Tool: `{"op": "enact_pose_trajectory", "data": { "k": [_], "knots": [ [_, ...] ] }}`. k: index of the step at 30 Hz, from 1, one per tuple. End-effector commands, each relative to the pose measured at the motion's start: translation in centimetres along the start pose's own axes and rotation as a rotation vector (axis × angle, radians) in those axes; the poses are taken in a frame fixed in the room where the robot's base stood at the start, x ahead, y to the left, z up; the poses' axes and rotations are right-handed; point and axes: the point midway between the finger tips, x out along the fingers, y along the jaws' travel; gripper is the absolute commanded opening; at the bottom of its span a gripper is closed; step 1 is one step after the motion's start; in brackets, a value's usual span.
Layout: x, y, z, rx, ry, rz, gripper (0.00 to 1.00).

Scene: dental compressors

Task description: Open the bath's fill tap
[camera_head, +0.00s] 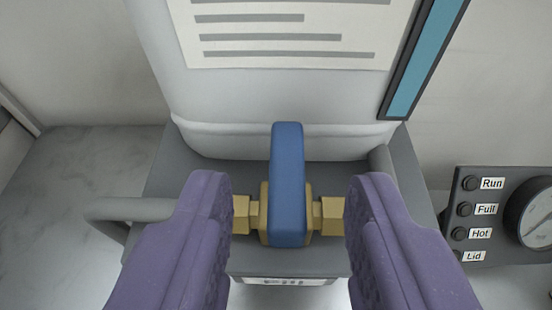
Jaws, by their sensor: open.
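The fill tap is a blue lever handle (288,185) on a brass valve body (263,232), in the middle of the view. The lever points up the picture, across the brass pipe line, which runs left to right with hex fittings at both ends. My gripper (290,200) is open, with its two purple fingers on either side of the tap. A gap shows between each finger and the blue lever. The finger tips overlap the outer ends of the brass fittings in the view; I cannot tell whether they touch.
A white container (250,100) with a printed label (290,35) and a blue level strip (425,60) stands behind the tap, in a grey holder (165,185) with a side handle (125,209). A control panel (490,250) with lamps and a dial is at right. Marble counter (80,180) is clear at left.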

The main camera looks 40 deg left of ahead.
Motion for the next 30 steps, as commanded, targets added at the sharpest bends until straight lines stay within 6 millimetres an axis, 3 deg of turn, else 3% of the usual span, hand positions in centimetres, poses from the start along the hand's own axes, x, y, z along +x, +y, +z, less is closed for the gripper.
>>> {"op": "enact_pose_trajectory", "data": {
  "k": [6, 14, 19, 30],
  "knots": [
    [2.2, 0.0, 0.0, -0.001, 0.001, 0.001, 0.4],
    [2.3, 0.1, -0.1, -0.001, 0.001, 0.002, 0.4],
    [2.3, 0.1, -0.1, -0.001, 0.001, 0.002, 0.01],
    [2.2, 0.2, -0.3, -0.013, -0.002, -0.033, 0.0]
  ]
}}
